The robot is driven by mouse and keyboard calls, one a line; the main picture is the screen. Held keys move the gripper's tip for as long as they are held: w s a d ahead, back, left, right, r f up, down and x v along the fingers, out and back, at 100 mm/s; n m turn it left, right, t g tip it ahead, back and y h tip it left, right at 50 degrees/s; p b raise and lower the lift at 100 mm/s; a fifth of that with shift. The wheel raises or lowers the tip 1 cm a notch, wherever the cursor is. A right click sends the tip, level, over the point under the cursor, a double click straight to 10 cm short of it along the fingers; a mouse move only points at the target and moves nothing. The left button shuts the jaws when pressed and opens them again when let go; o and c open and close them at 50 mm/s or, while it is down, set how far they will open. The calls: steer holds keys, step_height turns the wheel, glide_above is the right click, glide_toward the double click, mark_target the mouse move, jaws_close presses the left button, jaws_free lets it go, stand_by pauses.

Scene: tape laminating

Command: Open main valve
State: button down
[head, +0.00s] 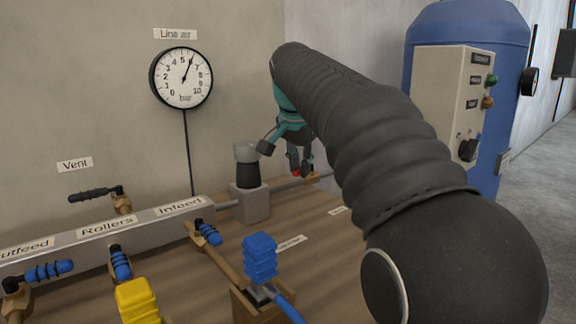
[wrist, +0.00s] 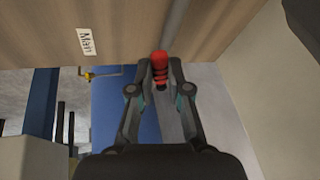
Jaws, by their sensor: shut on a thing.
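The main valve's red handle (wrist: 160,69) sits between my gripper's (wrist: 160,74) fingertips in the wrist view, and the fingers are closed on it. A white label reading Main (wrist: 84,42) is on the wooden surface to its left. In the head view, my gripper (head: 289,156) reaches down at the pipe right of the grey filter block, and a small red part of the handle (head: 308,166) shows beside a fingertip. My arm and fingers hide much of the valve there.
A round Line air gauge (head: 181,77) hangs on the wall, its needle a little past 5. The filter block (head: 249,203) stands close left of my gripper. A manifold (head: 105,236) with blue-handled valves is at left; a blue tank (head: 513,94) with control panel stands behind right.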

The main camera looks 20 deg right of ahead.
stand_by(0.3)
steer(key=c, duration=1.1)
jaws_free()
steer(key=shift+r, duration=0.15)
steer(key=v, duration=1.1)
steer(key=shift+s+a+r, duration=0.15)
steer(key=shift+a+r, duration=0.05)
steer(key=shift+r, duration=0.1)
